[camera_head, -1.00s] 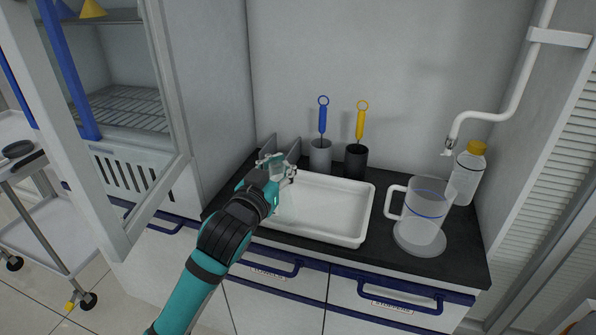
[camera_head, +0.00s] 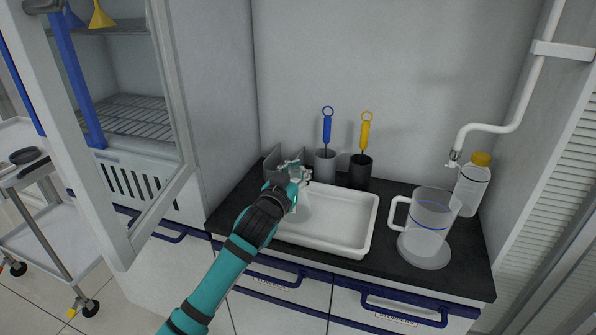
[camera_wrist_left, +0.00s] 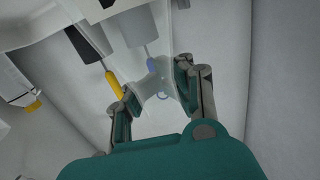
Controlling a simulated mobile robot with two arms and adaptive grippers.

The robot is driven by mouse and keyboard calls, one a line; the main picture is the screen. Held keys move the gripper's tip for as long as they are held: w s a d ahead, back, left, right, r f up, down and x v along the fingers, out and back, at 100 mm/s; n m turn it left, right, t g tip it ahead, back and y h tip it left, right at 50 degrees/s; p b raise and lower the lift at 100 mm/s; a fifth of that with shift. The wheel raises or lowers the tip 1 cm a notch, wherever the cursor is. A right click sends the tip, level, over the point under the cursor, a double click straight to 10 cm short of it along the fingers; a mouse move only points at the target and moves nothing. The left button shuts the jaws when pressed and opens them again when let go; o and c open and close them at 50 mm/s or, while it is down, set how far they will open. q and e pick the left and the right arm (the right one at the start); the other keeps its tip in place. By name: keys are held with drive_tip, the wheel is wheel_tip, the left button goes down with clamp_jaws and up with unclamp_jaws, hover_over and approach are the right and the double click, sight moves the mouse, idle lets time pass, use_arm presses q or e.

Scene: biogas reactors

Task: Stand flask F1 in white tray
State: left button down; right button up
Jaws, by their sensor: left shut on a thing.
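The white tray (camera_head: 362,239) lies on the dark counter. My left gripper (camera_head: 297,174) is above the tray's left part, near its back left corner. It is shut on a clear flask (camera_head: 304,210), whose see-through body hangs below the fingers and looks roughly upright. In the left wrist view the fingers (camera_wrist_left: 158,85) sit on both sides of the flask's clear neck (camera_wrist_left: 160,76). I cannot tell whether the flask's base touches the tray floor, and no label on it is readable. My right gripper is not in view.
Behind the tray stand a grey holder (camera_head: 325,165) with a blue brush and a black holder (camera_head: 359,172) with a yellow brush. A clear jug (camera_head: 428,225) and a yellow-capped bottle (camera_head: 472,185) stand right. A grey rack (camera_head: 283,160) is behind the gripper. The tray's right part is empty.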

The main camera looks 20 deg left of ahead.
use_arm(q)
drive_tip(key=c, duration=1.9)
unclamp_jaws()
drive_tip(key=shift+f, duration=0.15)
drive_tip(key=shift+c, duration=0.2)
drive_tip(key=o, duration=0.8)
drive_tip(key=shift+r, duration=0.2)
drive_tip(key=s, duration=0.8)
drive_tip(key=s+a, duration=0.1)
drive_tip(key=s, duration=0.3)
drive_tip(key=shift+r, duration=0.15)
